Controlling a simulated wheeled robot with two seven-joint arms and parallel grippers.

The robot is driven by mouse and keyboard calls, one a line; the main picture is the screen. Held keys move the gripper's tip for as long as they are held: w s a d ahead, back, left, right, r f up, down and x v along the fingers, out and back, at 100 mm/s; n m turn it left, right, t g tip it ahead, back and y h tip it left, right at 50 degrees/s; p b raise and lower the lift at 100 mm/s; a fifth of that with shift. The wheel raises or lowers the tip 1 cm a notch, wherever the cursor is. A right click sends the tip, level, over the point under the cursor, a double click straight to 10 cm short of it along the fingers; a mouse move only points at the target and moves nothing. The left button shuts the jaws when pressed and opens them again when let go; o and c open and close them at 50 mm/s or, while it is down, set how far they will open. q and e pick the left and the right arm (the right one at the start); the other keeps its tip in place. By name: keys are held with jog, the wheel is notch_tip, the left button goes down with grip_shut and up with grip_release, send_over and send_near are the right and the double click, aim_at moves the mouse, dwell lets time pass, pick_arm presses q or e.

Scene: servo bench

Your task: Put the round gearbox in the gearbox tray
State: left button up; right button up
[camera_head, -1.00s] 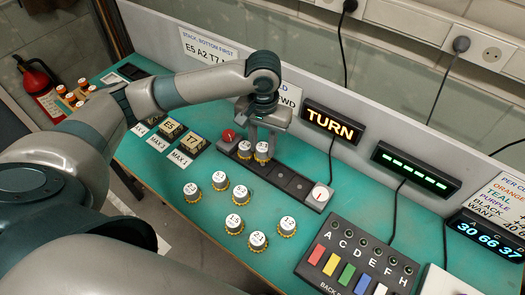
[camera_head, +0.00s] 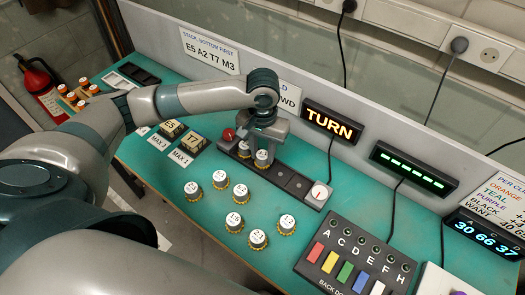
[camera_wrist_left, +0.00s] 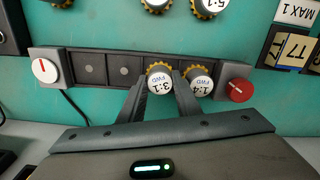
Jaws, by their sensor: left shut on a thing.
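Several round gearboxes with white caps and gold toothed bases are in view. My left gripper (camera_head: 263,152) is shut on the one marked 3:1 FWD (camera_wrist_left: 161,80), which stands upright in the dark slotted strip (camera_head: 283,178). The fingers are on either side of it in the left wrist view. Another gearbox (camera_wrist_left: 198,82) stands beside it in the strip, towards the red knob. Loose gearboxes stand on the green bench, such as one at the front (camera_head: 258,239). I cannot tell from the pictures which holder is the gearbox tray. My right gripper is not in view.
The strip carries a red knob (camera_wrist_left: 238,89) and a white dial (camera_wrist_left: 45,70), with empty slots between. A lit TURN sign (camera_head: 331,121) stands behind. A box with coloured switches (camera_head: 352,262) is at the front right. A black tray (camera_head: 139,73) lies at the back left.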

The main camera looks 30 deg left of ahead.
aim_at(263, 155)
pick_arm(q)
jog(key=shift+f, duration=0.1)
jog(key=o, duration=0.8)
jog(key=shift+r, duration=0.55)
notch_tip(263, 155, up, 11)
jog(key=shift+r+b, duration=0.1)
jog(key=shift+b, duration=1)
